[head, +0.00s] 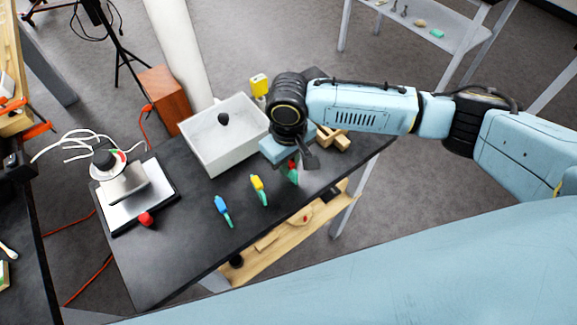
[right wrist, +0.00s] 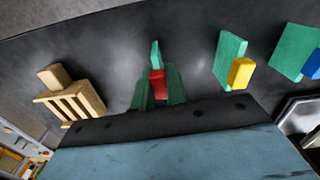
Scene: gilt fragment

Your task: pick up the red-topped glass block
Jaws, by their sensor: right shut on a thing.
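The red-topped glass block (head: 293,176) is green with a red part and stands at the right part of the dark table, partly hidden by my right gripper (head: 302,162). In the right wrist view its red part (right wrist: 157,83) shows between the two fingers of my right gripper (right wrist: 159,94), with a green part (right wrist: 155,54) beyond it. My right gripper is shut on this block, close above the tabletop. I cannot tell whether the block touches the table. My left gripper is not in view.
A yellow-topped block (head: 258,189) and a blue-topped block (head: 222,211) stand to the left on the dark table (head: 175,260). A white bin (head: 203,143) is behind them. Wooden pieces (head: 334,139) lie close on the right. The table's front middle is clear.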

